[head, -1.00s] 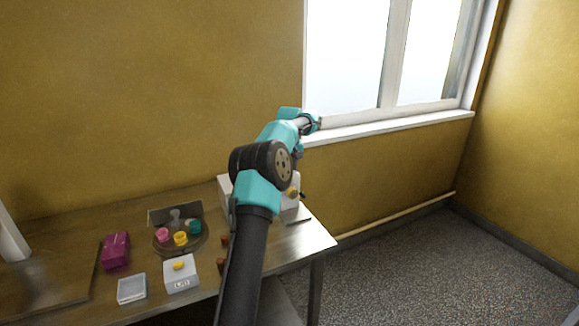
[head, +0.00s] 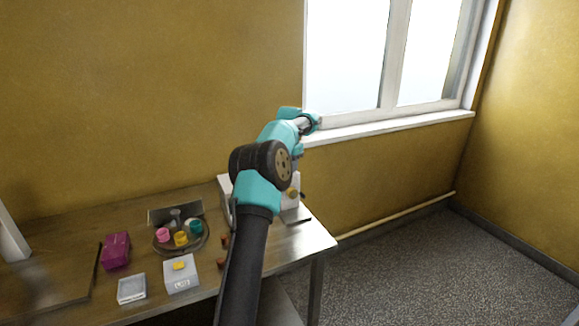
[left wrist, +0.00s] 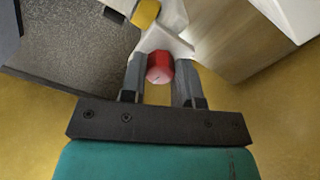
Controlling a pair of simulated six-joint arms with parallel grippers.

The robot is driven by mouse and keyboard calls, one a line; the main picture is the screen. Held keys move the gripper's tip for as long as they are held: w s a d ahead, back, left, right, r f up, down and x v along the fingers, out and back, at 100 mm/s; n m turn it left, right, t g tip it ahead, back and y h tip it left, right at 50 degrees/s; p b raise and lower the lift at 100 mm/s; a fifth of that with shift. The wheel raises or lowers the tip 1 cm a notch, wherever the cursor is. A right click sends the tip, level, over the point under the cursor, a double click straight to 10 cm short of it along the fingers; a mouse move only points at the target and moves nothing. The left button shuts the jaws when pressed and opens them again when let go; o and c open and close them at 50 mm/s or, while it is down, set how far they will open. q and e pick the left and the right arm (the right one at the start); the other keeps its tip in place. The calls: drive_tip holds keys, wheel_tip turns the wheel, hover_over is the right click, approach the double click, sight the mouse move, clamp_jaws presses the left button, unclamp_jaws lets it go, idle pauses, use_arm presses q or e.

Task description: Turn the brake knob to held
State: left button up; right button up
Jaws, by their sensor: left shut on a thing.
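A red knob (left wrist: 159,68) shows in the left wrist view, in front of a white part of a machine. My left gripper (left wrist: 160,75) has one grey finger on each side of the knob and is shut on it. I cannot read any mark that tells the knob's setting. In the head view my arm covers the gripper and the red knob. The white machine (head: 224,184) shows partly behind my arm at the right end of the table. My right gripper is in neither view.
A yellow knob (left wrist: 146,13) sits near the red one. On the table (head: 60,222) are a magenta box (head: 116,250), a round tray (head: 163,246) with coloured cups, a clear-topped box (head: 131,289) and a white box (head: 182,277). Small brown pieces (head: 224,240) lie beside my arm.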

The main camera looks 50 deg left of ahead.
use_arm(q)
drive_tip(key=shift+r+m, duration=0.15)
drive_tip(key=shift+m, duration=0.15)
drive_tip(key=o, duration=0.9)
